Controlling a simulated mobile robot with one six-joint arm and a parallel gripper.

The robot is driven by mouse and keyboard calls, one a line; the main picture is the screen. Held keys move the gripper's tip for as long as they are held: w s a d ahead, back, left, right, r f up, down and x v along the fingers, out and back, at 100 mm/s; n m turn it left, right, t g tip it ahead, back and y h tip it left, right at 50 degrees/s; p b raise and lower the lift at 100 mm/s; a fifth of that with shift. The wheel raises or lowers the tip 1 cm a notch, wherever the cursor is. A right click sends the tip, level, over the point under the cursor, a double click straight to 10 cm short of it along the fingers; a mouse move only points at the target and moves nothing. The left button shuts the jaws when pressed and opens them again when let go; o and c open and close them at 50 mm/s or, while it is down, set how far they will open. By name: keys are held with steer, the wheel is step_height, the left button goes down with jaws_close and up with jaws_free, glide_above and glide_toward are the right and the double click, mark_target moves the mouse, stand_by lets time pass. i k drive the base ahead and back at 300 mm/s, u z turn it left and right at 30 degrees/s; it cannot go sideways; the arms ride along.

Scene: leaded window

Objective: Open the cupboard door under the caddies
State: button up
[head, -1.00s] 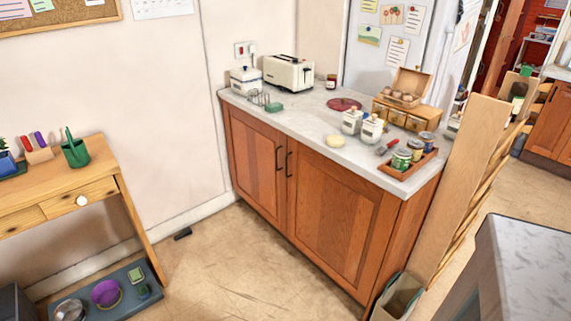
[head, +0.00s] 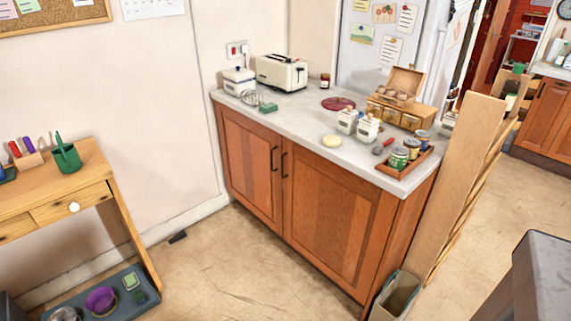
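The wooden cupboard under the worktop has two doors, both shut. The left door (head: 248,168) is the narrower-looking one and the right door (head: 328,223) faces me more fully. Each has a dark upright bar handle near the middle seam: the left handle (head: 274,160) and the right handle (head: 284,165). Two white lidded caddies, one caddy (head: 347,121) and another caddy (head: 368,129), stand on the worktop (head: 300,127) above the right door. My gripper is not in view.
A wooden side table (head: 75,190) with a low blue-grey shelf (head: 140,296) stands at left. A bin (head: 397,296) stands by the cupboard's right end, below leaning wooden boards (head: 462,180). A grey-topped counter (head: 548,265) is at lower right. The floor (head: 220,265) before the doors is clear.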

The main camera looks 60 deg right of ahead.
mark_target(341, 222)
steer(key=i, duration=1)
steer(key=z, duration=0.05)
